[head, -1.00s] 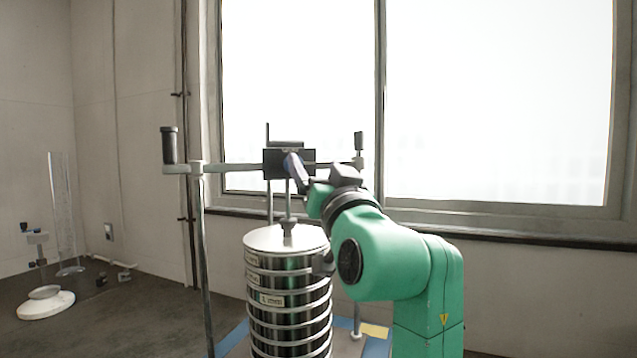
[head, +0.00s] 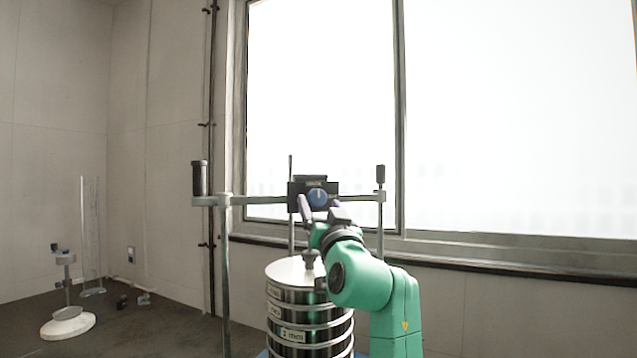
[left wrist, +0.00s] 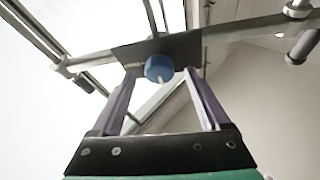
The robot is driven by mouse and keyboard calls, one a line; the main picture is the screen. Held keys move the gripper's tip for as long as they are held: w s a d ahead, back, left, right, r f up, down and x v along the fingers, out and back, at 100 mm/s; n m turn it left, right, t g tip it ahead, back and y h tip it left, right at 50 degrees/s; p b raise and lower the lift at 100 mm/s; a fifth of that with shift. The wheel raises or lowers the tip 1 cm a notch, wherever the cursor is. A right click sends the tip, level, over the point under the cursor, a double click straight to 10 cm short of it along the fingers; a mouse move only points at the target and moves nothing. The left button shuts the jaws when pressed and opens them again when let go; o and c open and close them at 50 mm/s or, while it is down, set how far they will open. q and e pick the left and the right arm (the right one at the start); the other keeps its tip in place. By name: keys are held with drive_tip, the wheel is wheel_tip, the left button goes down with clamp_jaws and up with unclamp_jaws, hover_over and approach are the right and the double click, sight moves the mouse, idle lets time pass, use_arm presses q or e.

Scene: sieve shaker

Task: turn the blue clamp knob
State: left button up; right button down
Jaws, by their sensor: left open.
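The blue clamp knob (head: 318,197) sits on the front of the black clamp block (head: 297,188) on the crossbar above the sieve stack. In the left wrist view, the knob (left wrist: 158,69) shows between the fingertips, with a pale mark on its lower edge. My left gripper (head: 319,208) is open, its two purple-grey fingers pointing at the block from the near side. In the left wrist view the fingers (left wrist: 160,76) lie on either side of the knob, with a gap on each side. I cannot tell whether the tips reach as far as the knob. My right gripper is not seen.
The metal sieve stack (head: 306,315) stands under the crossbar (head: 258,200), between upright rods with black handles (head: 200,178). A white-based stand (head: 68,322) and a clear cylinder (head: 92,235) are at the left. A window (head: 520,120) is behind.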

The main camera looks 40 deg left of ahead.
sight(317, 198)
use_arm(q)
drive_tip(key=shift+w+a+r, duration=0.45)
drive_tip(key=shift+a+r, duration=0.1)
drive_tip(key=shift+a, duration=0.05)
drive_tip(key=shift+w+a+p, duration=0.2)
drive_tip(key=shift+a+p, duration=0.1)
drive_tip(key=shift+a, duration=0.05)
drive_tip(key=shift+f, duration=0.1)
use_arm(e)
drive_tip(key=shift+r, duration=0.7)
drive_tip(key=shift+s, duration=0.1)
use_arm(q)
clamp_jaws()
